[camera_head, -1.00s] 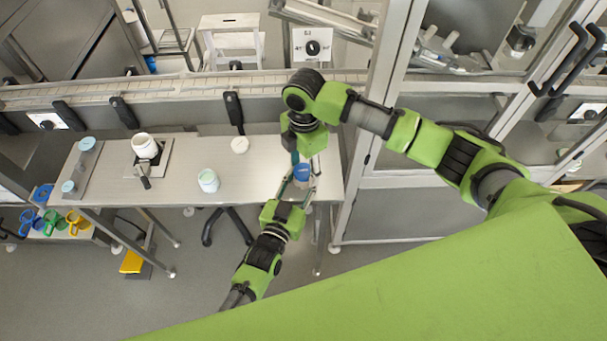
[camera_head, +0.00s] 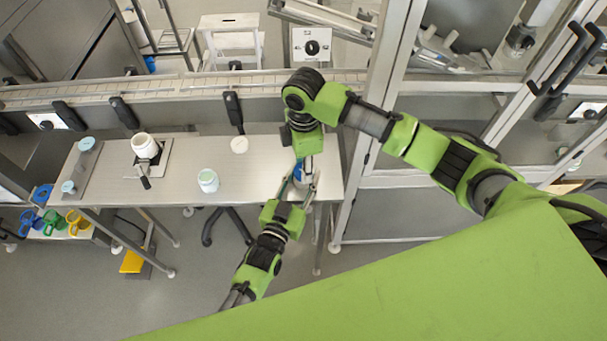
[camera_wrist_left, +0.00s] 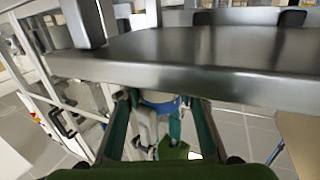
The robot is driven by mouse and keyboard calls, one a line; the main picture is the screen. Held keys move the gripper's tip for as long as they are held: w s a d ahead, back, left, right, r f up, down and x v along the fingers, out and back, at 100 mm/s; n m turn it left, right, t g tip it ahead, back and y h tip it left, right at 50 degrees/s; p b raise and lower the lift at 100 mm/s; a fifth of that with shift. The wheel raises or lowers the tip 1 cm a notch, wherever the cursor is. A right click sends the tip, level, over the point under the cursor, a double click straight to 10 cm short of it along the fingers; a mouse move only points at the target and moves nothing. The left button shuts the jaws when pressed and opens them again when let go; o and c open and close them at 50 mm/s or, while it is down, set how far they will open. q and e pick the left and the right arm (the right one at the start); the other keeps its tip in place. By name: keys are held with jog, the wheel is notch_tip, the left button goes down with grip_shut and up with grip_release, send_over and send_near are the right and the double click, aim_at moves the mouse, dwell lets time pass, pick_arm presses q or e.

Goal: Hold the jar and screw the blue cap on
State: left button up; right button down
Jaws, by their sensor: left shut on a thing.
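My left gripper (camera_head: 301,186) is shut around a white jar with its fingers on either side, at the right end of the table. The jar (camera_wrist_left: 155,97) shows between the two dark green fingers of the left gripper (camera_wrist_left: 160,125) in the left wrist view. A blue band, apparently the blue cap (camera_wrist_left: 166,106), shows at the jar's end. In the head view a bit of blue (camera_head: 298,172) shows between the grippers. My right gripper (camera_head: 303,163) is directly above the jar, fingers close to the cap. Its fingers are mostly hidden, so their grip is unclear.
A conveyor (camera_head: 190,88) runs behind. A cabinet frame (camera_head: 362,150) stands close on the right.

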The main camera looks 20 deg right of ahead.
pick_arm(q)
jog(key=shift+w+a+r, duration=0.1)
pick_arm(e)
jog(key=shift+s+f+m, duration=0.2)
jog(key=shift+m, duration=0.6)
jog(key=m, duration=0.3)
jog(key=c, duration=1.8)
grip_release()
jog(key=shift+m, duration=0.5)
jog(key=o, duration=0.4)
jog(key=shift+o, duration=0.2)
jog(key=shift+w, duration=0.15)
jog(key=shift+r, duration=0.1)
jog(key=shift+r, duration=3.95)
